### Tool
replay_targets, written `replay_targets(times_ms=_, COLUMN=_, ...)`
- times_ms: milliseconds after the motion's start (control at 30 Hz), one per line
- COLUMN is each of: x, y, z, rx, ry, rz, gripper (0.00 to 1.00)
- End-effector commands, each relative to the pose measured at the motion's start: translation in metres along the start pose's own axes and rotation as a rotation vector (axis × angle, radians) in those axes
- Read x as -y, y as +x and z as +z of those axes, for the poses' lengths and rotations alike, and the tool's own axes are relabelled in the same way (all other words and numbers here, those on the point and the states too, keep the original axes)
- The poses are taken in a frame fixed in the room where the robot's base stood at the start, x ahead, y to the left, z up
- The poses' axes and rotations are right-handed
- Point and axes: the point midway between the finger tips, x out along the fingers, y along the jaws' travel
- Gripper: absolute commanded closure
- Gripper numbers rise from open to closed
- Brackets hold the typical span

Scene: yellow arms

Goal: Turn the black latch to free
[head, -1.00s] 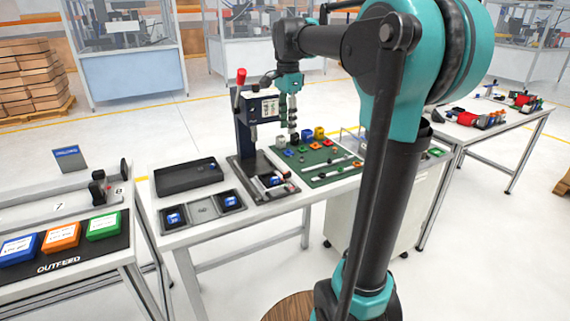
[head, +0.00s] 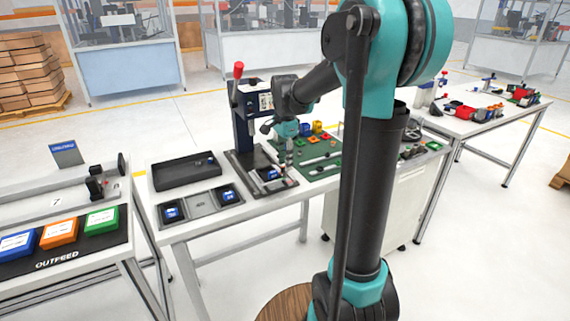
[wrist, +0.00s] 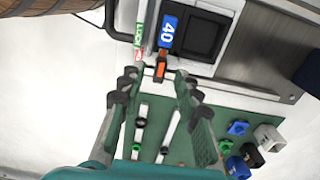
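My gripper (wrist: 156,92) is open and empty in the wrist view, its two dark fingers spread apart above the edge of the green mat (wrist: 210,130). Beyond the fingertips is a small latch-like lever (wrist: 160,70), orange and dark, beside a blue block (wrist: 168,31) marked 40. I cannot tell for sure that this lever is the black latch. A small green and red label (wrist: 138,42) stands left of it. In the head view my gripper (head: 289,157) is low at the right of the press base (head: 244,163), and the lever cannot be made out.
The press column with its red-knobbed lever (head: 238,70) stands left of my gripper. The green mat carries pale bars with dark and green rings, and several coloured blocks. A black tray (head: 178,177) and a grey tray (head: 200,207) lie farther left.

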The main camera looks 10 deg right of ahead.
Motion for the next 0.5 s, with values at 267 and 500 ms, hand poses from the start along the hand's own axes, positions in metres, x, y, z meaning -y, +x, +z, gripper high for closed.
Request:
replay_targets(times_ms=267, x=0.0001, y=0.0137, z=0.0, rx=0.0, ry=0.0, rz=0.0, gripper=0.67)
replay_targets(times_ms=500, x=0.0, y=0.0137, z=0.0, rx=0.0, ry=0.0, rz=0.0, gripper=0.71)
